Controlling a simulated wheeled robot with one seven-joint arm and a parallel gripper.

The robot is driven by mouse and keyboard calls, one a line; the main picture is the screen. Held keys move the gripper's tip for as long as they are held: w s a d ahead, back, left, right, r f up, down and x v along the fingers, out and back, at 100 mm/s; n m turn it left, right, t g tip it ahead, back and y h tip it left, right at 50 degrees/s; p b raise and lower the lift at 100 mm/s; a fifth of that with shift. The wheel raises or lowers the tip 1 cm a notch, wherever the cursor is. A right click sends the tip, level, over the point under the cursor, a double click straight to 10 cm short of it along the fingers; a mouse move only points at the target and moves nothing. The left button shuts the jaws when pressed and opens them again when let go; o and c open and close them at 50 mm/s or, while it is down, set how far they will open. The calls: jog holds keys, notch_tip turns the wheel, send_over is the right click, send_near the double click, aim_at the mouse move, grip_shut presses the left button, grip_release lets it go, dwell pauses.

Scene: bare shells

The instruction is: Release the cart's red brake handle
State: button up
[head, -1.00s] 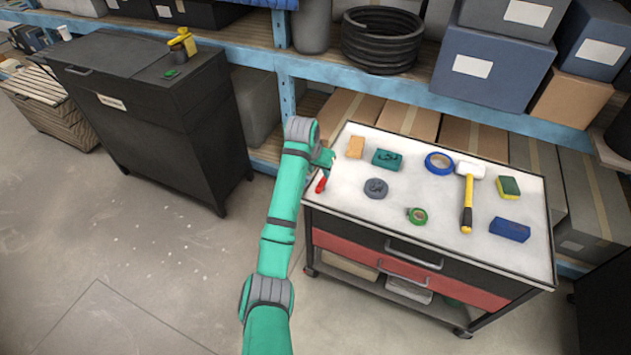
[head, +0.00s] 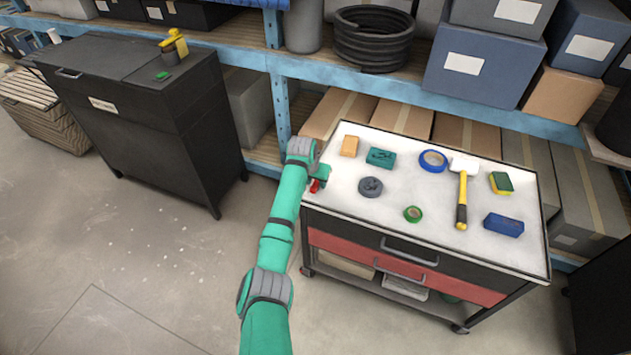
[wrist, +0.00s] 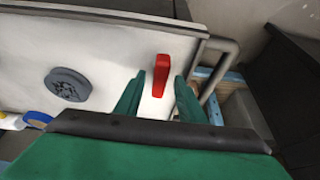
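The red brake handle (head: 314,186) is at the left end of the white-topped cart (head: 410,185), partly covered by my gripper in the head view. In the wrist view the red handle (wrist: 161,75) stands out against the white surface, just beyond and between the fingertips. My gripper (wrist: 157,84) is open, one green finger on each side of the handle's line, with a gap visible on both sides. In the head view my gripper (head: 319,174) is at the cart's left edge. Whether the fingers touch the handle cannot be seen.
A blue shelf (head: 400,87) with boxes stands behind. A black cabinet (head: 150,120) stands left. Floor in front is clear.

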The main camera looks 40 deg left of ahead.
grip_shut()
jog(key=shift+n, duration=0.4)
jog(key=n, duration=0.1)
jog(key=n+y, duration=0.1)
jog(key=shift+w+d+n, duration=0.1)
jog(key=shift+d+n, duration=0.15)
jog(key=shift+n, duration=0.05)
jog(key=n+g, duration=0.1)
jog(key=n, duration=0.1)
jog(key=n+y, duration=0.1)
jog(key=n, duration=0.2)
jog(key=shift+w+d+g+y, duration=0.1)
jog(key=shift+g+y, duration=0.2)
jog(key=shift+g, duration=0.1)
jog(key=n+g, duration=0.1)
jog(key=n, duration=0.2)
jog(key=n+g, duration=0.1)
jog(key=n, duration=0.1)
jog(key=shift+w+n+y, duration=0.15)
jog(key=shift+n+y, duration=0.25)
jog(key=shift+w+n+g, duration=0.1)
jog(key=shift+n+g, duration=0.6)
jog(key=shift+n, duration=1.2)
